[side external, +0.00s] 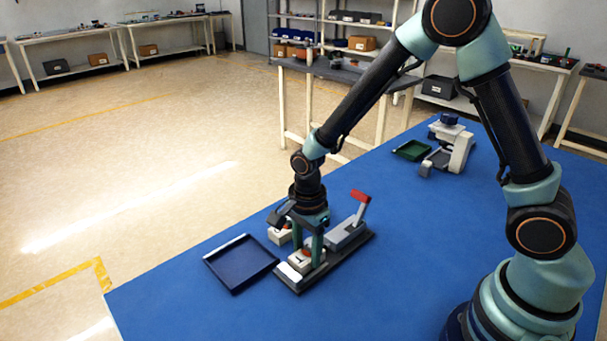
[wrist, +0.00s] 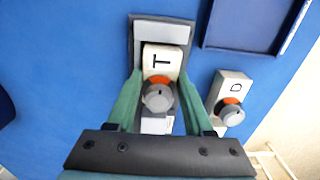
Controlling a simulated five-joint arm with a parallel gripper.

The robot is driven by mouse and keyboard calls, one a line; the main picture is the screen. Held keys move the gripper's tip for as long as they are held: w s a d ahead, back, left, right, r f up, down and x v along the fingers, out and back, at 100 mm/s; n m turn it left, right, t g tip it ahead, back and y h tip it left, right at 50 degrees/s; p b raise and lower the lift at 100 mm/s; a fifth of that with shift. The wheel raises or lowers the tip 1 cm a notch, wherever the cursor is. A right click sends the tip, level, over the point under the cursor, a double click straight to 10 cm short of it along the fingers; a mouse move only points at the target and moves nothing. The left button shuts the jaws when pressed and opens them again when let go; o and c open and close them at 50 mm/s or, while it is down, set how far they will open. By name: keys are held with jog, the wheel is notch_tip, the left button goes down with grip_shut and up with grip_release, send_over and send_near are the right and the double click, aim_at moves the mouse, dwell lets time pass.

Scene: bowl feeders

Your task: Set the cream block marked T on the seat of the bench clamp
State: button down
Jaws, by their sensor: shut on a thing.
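The cream block marked T (wrist: 162,58), with an orange and grey knob on it, is between the green fingers of my gripper (wrist: 160,80). In the side view my gripper (side external: 307,252) is shut on this block (side external: 300,263), low over the near end of the bench clamp (side external: 335,262). The clamp's grey seat area (wrist: 163,32) shows around the block in the wrist view. The block looks upright and in line with the clamp. The fingers hide part of it, and I cannot tell whether its underside touches the seat. The clamp's red lever (side external: 361,196) is raised.
Another cream block, marked D (wrist: 234,84), stands beside the clamp and also shows behind my gripper in the side view (side external: 277,236). An empty dark blue tray (side external: 240,264) lies to the left.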

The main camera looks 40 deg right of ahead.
jog(key=shift+f, duration=0.15)
jog(key=shift+c, duration=1.4)
grip_release()
notch_tip(320, 180, up, 11)
jog(key=shift+r, duration=0.2)
jog(key=s+d+r+n+t, duration=0.5)
jog(key=s+d+r+n, duration=0.3)
jog(key=n, duration=1)
jog(key=shift+s+r+t, duration=0.15)
jog(key=shift+r+t, duration=0.15)
jog(key=shift+r, duration=1.45)
